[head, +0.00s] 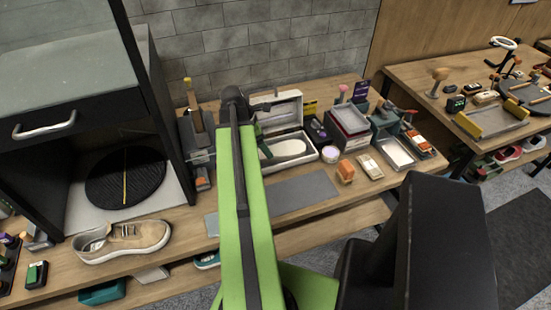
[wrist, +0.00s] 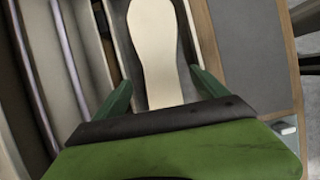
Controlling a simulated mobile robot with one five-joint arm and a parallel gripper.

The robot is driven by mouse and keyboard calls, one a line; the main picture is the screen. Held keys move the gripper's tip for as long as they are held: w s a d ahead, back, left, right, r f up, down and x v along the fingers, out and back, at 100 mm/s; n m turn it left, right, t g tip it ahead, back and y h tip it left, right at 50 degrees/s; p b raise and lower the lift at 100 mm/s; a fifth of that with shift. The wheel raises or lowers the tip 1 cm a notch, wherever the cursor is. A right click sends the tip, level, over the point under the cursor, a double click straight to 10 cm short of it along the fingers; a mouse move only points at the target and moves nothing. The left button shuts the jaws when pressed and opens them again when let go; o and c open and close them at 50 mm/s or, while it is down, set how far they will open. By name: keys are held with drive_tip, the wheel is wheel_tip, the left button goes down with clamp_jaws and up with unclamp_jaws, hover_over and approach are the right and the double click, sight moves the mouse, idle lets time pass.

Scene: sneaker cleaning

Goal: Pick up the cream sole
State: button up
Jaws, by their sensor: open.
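In the wrist view the cream sole (wrist: 155,45) runs lengthwise between walls of the box. My gripper (wrist: 160,88) is open, with its green fingers on either side of the sole's near end. The fingers appear apart from the sole; their height above it is hard to judge. In the head view my green arm reaches to the left end of the box and partly covers my gripper (head: 262,150).
A grey mat (head: 303,193) lies in front of the box. A tan sneaker (head: 125,240) stands at the left by a dark cabinet (head: 80,110).

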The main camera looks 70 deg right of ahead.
drive_tip(key=b+x, duration=0.4)
drive_tip(key=x, duration=0.1)
drive_tip(key=shift+s+f, duration=0.1)
drive_tip(key=shift+s, duration=0.15)
drive_tip(key=shift+c, duration=0.3)
drive_tip(key=c, duration=1.5)
drive_tip(key=shift+r, duration=0.2)
drive_tip(key=shift+c, duration=0.2)
